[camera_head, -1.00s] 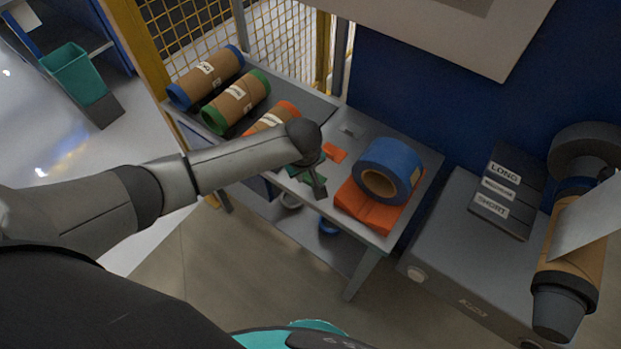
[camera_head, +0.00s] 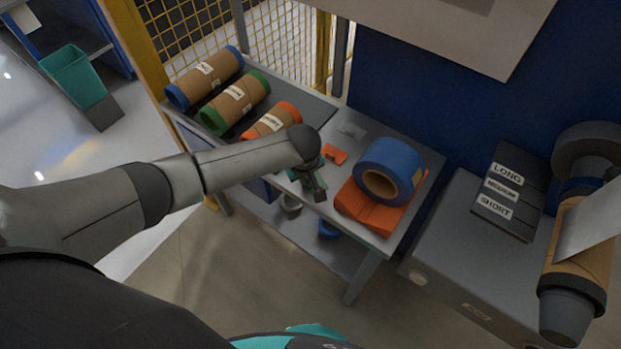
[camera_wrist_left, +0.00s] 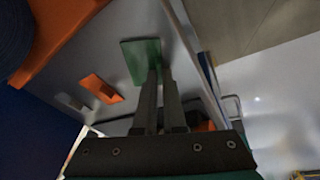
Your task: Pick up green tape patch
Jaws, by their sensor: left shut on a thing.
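The green tape patch (camera_wrist_left: 140,60) is a flat dark green piece at the fingertips of my left gripper in the left wrist view. My left gripper (camera_head: 317,192) is over the front part of the grey table in the head view. Its two fingers (camera_wrist_left: 161,78) are close together, shut on an edge of the patch. The patch is mostly hidden by the gripper in the head view. Whether it is clear of the table is hard to tell. My right gripper is not in view.
An orange patch (camera_head: 334,154) lies behind the gripper. A blue tape roll (camera_head: 391,166) sits on an orange block (camera_head: 368,212) at the right. Three rollers with blue (camera_head: 205,79), green (camera_head: 237,103) and orange ends (camera_head: 272,122) lie at the left.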

